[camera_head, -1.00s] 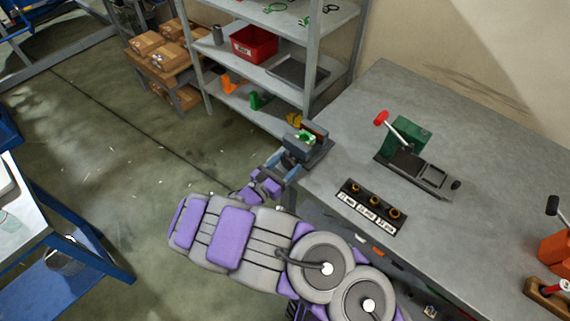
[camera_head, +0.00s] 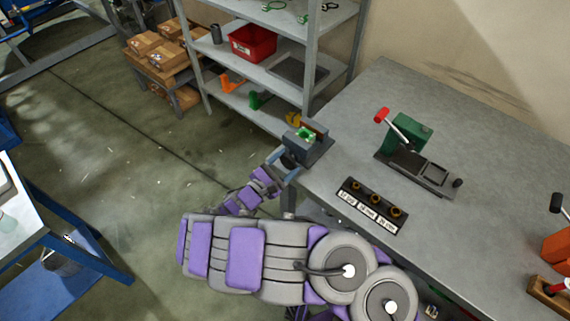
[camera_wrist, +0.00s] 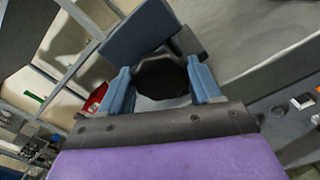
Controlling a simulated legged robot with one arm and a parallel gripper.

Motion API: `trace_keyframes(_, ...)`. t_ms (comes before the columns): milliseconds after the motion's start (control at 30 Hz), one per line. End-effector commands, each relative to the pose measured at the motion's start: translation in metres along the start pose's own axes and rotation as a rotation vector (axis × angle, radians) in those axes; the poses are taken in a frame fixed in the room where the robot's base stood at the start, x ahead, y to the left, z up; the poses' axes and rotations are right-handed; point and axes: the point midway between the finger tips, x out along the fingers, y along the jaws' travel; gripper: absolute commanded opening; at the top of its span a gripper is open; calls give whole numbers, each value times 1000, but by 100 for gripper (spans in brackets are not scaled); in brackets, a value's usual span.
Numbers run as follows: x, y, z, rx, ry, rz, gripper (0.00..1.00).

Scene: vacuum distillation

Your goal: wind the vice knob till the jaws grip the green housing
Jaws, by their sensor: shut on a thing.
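The vice (camera_head: 311,148) is a grey block at the near left corner of the bench. The green housing (camera_head: 304,134) sits between its jaws; from this angle I cannot tell whether both jaws touch it. My gripper (camera_head: 285,164) is at the vice's near side, over the bench edge. In the wrist view my gripper (camera_wrist: 164,88) has its two blue fingers on either side of the round black knob (camera_wrist: 162,78), shut on it. The grey vice body (camera_wrist: 140,30) stands just beyond the knob. The housing is hidden in the wrist view.
On the bench (camera_head: 480,130) stand a green press with a red-tipped lever (camera_head: 405,135) and a black block with several brass pieces (camera_head: 372,204). A shelf rack (camera_head: 275,70) with a red bin (camera_head: 252,43) stands behind. Orange tools (camera_head: 556,250) are at the far right.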

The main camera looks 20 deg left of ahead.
Motion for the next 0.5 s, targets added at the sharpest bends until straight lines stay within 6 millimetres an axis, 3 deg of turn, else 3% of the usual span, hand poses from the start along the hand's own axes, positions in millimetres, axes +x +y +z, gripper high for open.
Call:
trace_keyframes(333,-1,0,-2,1,4,2,33)
trace_keyframes(367,-1,0,-2,1,4,2,66)
trace_keyframes(500,-1,0,-1,1,3,1,80)
